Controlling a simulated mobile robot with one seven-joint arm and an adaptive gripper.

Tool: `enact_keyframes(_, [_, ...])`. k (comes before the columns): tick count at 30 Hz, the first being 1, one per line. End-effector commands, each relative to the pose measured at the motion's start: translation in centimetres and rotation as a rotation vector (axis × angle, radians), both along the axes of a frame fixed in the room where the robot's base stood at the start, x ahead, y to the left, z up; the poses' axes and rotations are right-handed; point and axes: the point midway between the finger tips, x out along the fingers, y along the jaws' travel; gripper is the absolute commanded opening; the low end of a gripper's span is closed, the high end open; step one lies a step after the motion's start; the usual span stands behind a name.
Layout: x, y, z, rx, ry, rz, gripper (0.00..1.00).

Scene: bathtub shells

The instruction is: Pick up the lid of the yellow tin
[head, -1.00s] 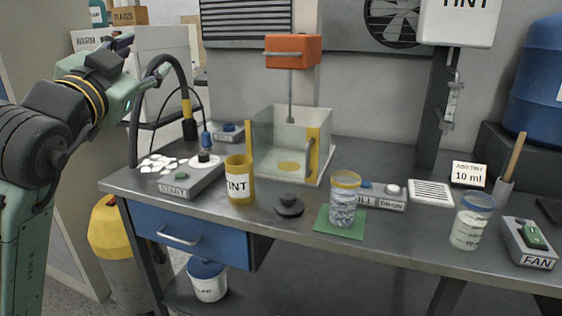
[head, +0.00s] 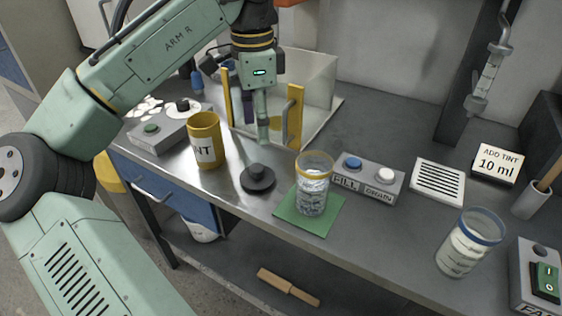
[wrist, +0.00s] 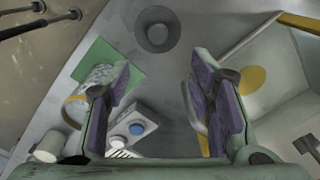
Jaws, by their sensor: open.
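The yellow tin (head: 204,142), with a white label reading part of "TINT", stands upright and open-topped on the grey bench. A dark grey round lid with a raised knob (head: 258,178) lies flat on the bench, right of and nearer than the tin. The lid also shows at the top middle of the wrist view (wrist: 157,30), beyond my fingertips.
A yellow-rimmed jar (head: 313,185) stands on a green mat (head: 325,219) right of the lid. The FILL/DRAIN button box (head: 366,180) is further right. The bench's front edge runs close before the lid.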

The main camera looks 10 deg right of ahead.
Motion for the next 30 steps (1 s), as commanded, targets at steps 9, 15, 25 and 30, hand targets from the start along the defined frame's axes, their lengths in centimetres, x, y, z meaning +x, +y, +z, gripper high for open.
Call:
enact_keyframes(9, [-0.4,0.4,-3.8,0.016,0.029,-0.002,0.49])
enact_keyframes(15, [-0.4,0.5,-5.6,0.016,0.026,-0.001,0.49])
enact_keyframes(25, [-0.4,1.3,-9.7,0.017,0.025,-0.001,0.49])
enact_keyframes(30, [-0.3,1.2,-10.8,0.015,0.024,-0.001,0.49])
